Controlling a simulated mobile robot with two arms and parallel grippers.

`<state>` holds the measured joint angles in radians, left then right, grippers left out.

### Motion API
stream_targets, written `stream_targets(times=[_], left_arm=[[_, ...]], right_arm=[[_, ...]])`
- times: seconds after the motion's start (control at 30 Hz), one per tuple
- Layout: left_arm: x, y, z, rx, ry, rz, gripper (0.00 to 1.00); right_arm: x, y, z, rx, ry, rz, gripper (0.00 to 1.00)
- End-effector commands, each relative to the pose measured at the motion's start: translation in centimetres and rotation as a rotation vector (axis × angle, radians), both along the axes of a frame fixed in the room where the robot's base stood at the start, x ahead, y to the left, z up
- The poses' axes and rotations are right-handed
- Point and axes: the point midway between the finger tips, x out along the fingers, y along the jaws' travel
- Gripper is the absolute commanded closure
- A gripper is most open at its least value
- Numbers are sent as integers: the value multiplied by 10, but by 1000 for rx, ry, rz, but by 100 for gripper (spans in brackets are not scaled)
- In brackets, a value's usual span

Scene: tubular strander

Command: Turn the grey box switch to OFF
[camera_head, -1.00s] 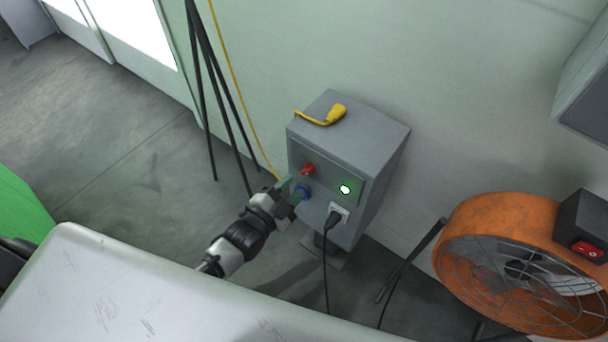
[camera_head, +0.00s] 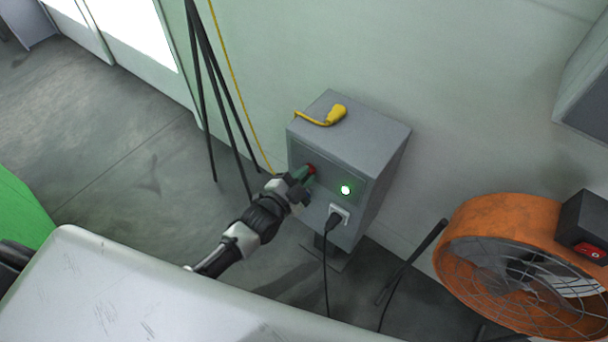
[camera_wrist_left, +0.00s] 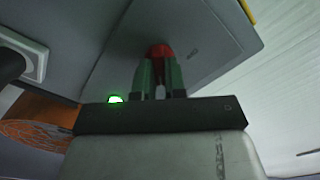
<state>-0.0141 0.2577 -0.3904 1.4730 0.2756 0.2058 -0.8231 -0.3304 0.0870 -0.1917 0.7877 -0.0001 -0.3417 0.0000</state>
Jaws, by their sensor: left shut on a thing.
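The grey box (camera_head: 349,131) stands against the wall, its front panel facing my left arm. Its red switch (camera_head: 311,168) sits at the upper left of the panel and is partly covered by my fingers. My left gripper (camera_head: 304,177) is at the panel, its green fingers shut on the red switch. In the left wrist view the red switch (camera_wrist_left: 160,50) shows between the tips of the left gripper (camera_wrist_left: 159,68). The switch's exact angle and any marks beside it cannot be read. A green lamp (camera_head: 346,190) on the panel is lit. My right gripper is not in view.
A black plug (camera_head: 336,219) with a hanging cable is in the box's socket. A yellow connector (camera_head: 336,113) lies on top of the box. An orange fan (camera_head: 500,215) stands at right, black poles (camera_head: 212,90) at left. A pale surface (camera_head: 130,295) fills the foreground.

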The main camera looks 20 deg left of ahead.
Motion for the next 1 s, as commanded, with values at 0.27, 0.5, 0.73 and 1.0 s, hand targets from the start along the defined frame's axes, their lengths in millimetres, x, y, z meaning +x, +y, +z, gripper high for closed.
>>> stream_targets(times=[0.27,0.5,0.73,1.0], left_arm=[[0,0,0,-22,10,0,100],[0,0,1,-130,50,0,100],[0,1,2,-316,116,0,100],[1,2,1,-556,205,0,100]], right_arm=[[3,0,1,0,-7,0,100],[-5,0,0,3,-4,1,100],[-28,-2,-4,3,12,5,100],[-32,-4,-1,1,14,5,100]])
